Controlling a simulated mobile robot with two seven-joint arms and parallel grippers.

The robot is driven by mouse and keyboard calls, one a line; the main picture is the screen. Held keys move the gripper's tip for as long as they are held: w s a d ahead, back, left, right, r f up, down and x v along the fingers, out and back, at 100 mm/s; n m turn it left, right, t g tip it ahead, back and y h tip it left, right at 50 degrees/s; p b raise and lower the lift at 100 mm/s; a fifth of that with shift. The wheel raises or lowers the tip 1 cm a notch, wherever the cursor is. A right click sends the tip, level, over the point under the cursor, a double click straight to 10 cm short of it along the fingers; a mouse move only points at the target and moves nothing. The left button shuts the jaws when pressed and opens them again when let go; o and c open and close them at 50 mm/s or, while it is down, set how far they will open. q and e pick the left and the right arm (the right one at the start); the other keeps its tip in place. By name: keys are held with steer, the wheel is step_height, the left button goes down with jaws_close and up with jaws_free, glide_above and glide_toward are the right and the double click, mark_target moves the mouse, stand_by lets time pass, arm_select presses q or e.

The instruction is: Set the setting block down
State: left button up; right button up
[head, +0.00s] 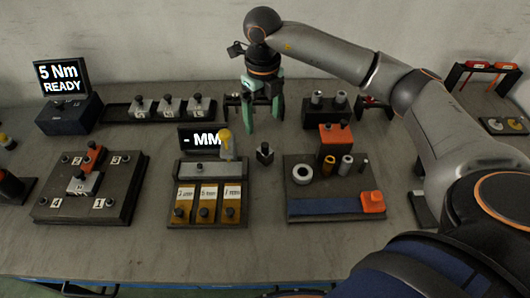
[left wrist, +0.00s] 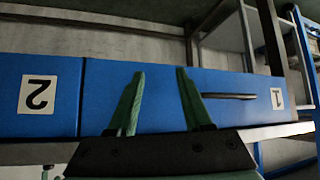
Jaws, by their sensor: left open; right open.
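A small dark block with a round knob on top (head: 264,155) stands upright on the bare table, between the two front boards. I take it for the setting block, though no label shows on it. My right gripper (head: 264,124) points down with its green fingers spread, behind and above this block in the head view. It is apart from the block and nothing shows between its fingers. My left gripper (left wrist: 160,72) is open and empty in the left wrist view, facing blue panels (left wrist: 205,65) with labels 1 and 2. The left gripper does not show in the head view.
A board with rings and cylinders (head: 338,207) stands right. A numbered board (head: 125,205) is at left. A rack of knobbed blocks (head: 118,112) is behind.

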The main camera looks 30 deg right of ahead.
mark_target(265, 144)
step_height(265, 144, down, 6)
steer(key=m, duration=0.9)
steer(key=m+p, duration=0.1)
steer(key=m, duration=0.4)
steer(key=shift+d+f+m, duration=0.1)
steer(key=shift+f+m, duration=0.15)
steer(key=shift+m, duration=0.05)
steer(key=shift+s+d+f+p, duration=0.1)
steer(key=shift+f+p, duration=0.15)
steer(key=shift+f, duration=1.15)
steer(key=shift+s+f+p, duration=0.1)
steer(key=shift+f+p, duration=0.1)
steer(key=shift+f, duration=1.15)
jaws_close()
steer(key=shift+w, duration=0.1)
